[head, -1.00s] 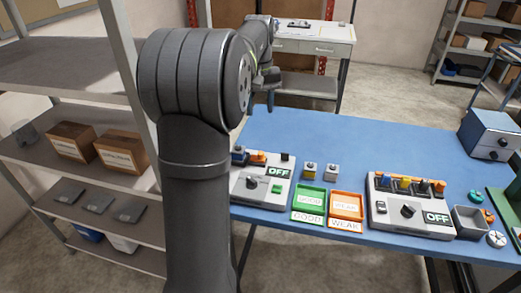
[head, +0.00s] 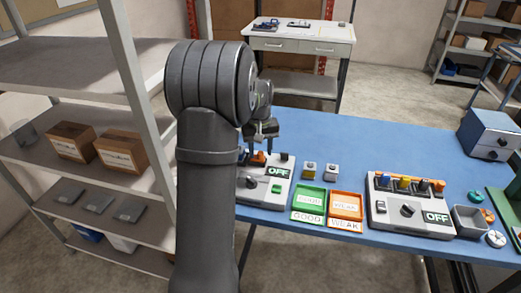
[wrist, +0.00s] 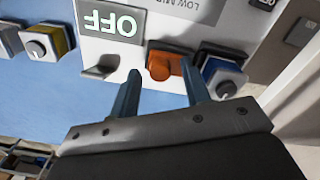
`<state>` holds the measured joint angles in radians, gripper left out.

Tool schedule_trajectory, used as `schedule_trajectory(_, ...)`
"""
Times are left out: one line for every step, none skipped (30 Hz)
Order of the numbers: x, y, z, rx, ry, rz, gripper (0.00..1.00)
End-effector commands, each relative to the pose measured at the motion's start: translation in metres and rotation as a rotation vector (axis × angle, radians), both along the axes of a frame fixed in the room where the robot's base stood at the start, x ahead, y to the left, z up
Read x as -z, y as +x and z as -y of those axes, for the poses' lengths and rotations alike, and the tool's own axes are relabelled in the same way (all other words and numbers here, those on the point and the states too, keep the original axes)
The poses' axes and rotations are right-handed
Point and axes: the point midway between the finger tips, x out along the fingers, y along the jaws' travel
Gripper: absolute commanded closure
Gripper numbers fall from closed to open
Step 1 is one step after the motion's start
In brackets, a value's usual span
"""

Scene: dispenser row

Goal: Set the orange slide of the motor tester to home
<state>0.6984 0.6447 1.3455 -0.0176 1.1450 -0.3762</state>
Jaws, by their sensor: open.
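The grey tester with a green OFF display (head: 278,172) stands at the left end of the blue table; I take it for the motor tester. Its orange slide (head: 259,158) is at the back edge, and in the wrist view the slide (wrist: 163,66) lies close beyond my fingertips. A blue part with a silver knob (wrist: 222,76) sits beside the slide. My gripper (head: 262,141) is open and empty above the tester's back edge. In the wrist view its two fingers (wrist: 162,86) point at the slide, one to each side, with no visible contact.
A grey lever (wrist: 100,68) and a yellow knobbed block (wrist: 44,42) are left of the slide in the wrist view. A green tray (head: 309,198) and an orange tray (head: 346,205) lie right of the tester. A second OFF panel (head: 408,222) stands farther right.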

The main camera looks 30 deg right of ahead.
Motion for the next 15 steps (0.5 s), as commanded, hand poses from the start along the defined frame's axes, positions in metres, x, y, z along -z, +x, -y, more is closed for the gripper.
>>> schedule_trajectory(0.0013,-0.0001,0.0000,0.000,0.000,0.000,0.57)
schedule_trajectory(0.0016,0.0000,0.0001,0.000,0.000,0.000,0.57)
schedule_trajectory(0.0017,0.0000,0.0001,0.000,0.000,0.000,0.57)
schedule_trajectory(0.0017,0.0000,0.0001,0.000,0.000,0.000,0.57)
schedule_trajectory(0.0017,0.0000,0.0001,0.000,0.000,0.000,0.57)
schedule_trajectory(0.0016,0.0000,0.0001,0.000,0.000,0.000,0.57)
schedule_trajectory(0.0016,0.0000,0.0000,0.000,0.000,0.000,0.57)
schedule_trajectory(0.0016,0.0000,0.0000,0.000,0.000,0.000,0.57)
schedule_trajectory(0.0015,0.0000,0.0000,0.000,0.000,0.000,0.65)
schedule_trajectory(0.0015,0.0001,0.0001,0.000,0.000,0.000,0.71)
schedule_trajectory(0.0014,0.0001,0.0001,0.000,0.000,0.000,0.77)
schedule_trajectory(0.0014,0.0001,0.0001,0.000,0.000,0.000,0.84)
schedule_trajectory(0.0014,0.0001,0.0001,0.000,0.000,0.000,0.90)
schedule_trajectory(0.0014,0.0001,0.0001,0.000,0.000,0.000,0.96)
schedule_trajectory(0.0013,0.0001,0.0001,0.000,0.000,0.000,1.00)
